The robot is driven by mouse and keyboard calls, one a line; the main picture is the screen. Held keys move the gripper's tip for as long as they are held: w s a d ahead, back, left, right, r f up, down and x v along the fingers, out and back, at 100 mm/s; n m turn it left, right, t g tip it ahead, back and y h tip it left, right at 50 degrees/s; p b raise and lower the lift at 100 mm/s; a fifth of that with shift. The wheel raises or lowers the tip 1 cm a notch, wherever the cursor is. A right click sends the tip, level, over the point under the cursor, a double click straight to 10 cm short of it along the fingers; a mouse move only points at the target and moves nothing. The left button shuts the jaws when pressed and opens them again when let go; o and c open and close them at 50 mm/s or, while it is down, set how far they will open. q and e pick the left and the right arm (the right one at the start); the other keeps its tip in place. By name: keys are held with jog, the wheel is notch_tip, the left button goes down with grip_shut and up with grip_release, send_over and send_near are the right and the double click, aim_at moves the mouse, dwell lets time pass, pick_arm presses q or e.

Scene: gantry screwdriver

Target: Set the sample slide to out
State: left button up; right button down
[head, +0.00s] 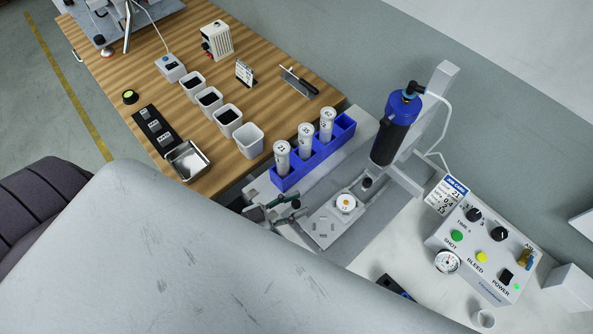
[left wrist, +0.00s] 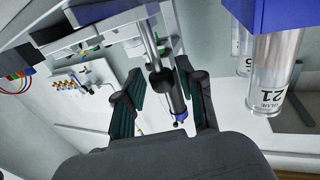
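The sample slide (head: 323,226) is a pale flat plate below the blue-and-black dispenser barrel (head: 392,130). A round white cup (head: 345,204) sits on it. My left gripper (head: 286,207) is at the left end of the slide, beside the blue rack. Its fingers are open in the left wrist view (left wrist: 164,98). There, a metal rod (left wrist: 149,45) with a dark round knob (left wrist: 160,84) shows between the fingers; I cannot tell whether they touch it. My left arm hides the front left of the slide area. My right gripper is not in view.
A blue rack (head: 316,158) with labelled tubes stands close behind the gripper. A control box (head: 484,252) with knobs and buttons is at the right. A wooden table (head: 215,110) with several cups and a metal tray (head: 187,161) lies at the back left.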

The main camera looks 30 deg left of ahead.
pick_arm(q)
jog(key=shift+o, duration=0.2)
jog(key=shift+r, duration=0.1)
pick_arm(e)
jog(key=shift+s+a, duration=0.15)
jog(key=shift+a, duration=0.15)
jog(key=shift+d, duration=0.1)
pick_arm(q)
jog(key=shift+s+a, duration=0.15)
jog(key=shift+s, duration=0.05)
jog(key=v, duration=1.1)
jog(key=shift+s+a, duration=0.2)
